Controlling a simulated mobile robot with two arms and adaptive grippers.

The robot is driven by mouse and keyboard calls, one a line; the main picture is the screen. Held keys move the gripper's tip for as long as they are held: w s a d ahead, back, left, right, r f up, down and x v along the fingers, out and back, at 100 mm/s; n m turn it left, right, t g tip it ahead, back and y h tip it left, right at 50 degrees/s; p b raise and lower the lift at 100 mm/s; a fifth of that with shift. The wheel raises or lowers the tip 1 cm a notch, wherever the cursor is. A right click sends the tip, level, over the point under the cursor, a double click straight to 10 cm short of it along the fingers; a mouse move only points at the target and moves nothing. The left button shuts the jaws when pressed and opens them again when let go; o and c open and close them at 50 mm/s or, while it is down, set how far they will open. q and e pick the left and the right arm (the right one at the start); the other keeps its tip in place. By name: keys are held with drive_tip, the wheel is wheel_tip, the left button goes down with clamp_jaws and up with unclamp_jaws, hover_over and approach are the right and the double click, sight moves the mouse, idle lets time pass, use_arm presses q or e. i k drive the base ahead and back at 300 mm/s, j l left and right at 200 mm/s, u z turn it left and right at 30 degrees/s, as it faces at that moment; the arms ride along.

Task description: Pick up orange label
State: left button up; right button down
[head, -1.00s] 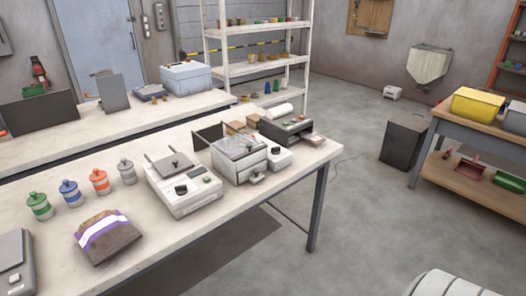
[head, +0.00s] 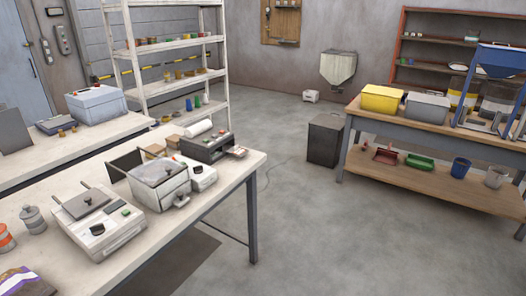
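No separate loose orange label can be made out for certain. A bottle with an orange band (head: 5,239) is cut off by the left edge, on the near table. A dark printer-like machine (head: 206,147) stands at the back of the same table. A small pale, brownish piece (head: 238,152) sticks out at its right side; it is too small to tell whether it is a label. Neither of my grippers is in view.
The near table (head: 200,222) also holds a grey bottle (head: 33,220), a flat white machine (head: 98,222) and a boxy grey machine (head: 160,180). A workbench (head: 400,124) with yellow and grey bins stands right.

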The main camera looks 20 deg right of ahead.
sight(238, 150)
drive_tip(key=z, duration=0.45)
drive_tip(key=i+l+u, duration=0.1)
drive_tip(key=u, duration=0.9)
drive_tip(key=i+l+u, duration=0.3)
drive_tip(key=l, duration=0.2)
drive_tip(key=l+u, duration=0.3)
drive_tip(key=l, duration=0.25)
drive_tip(key=i+l+u, duration=0.25)
drive_tip(key=l, duration=0.35)
drive_tip(key=l+u, duration=0.3)
drive_tip(key=l, duration=0.25)
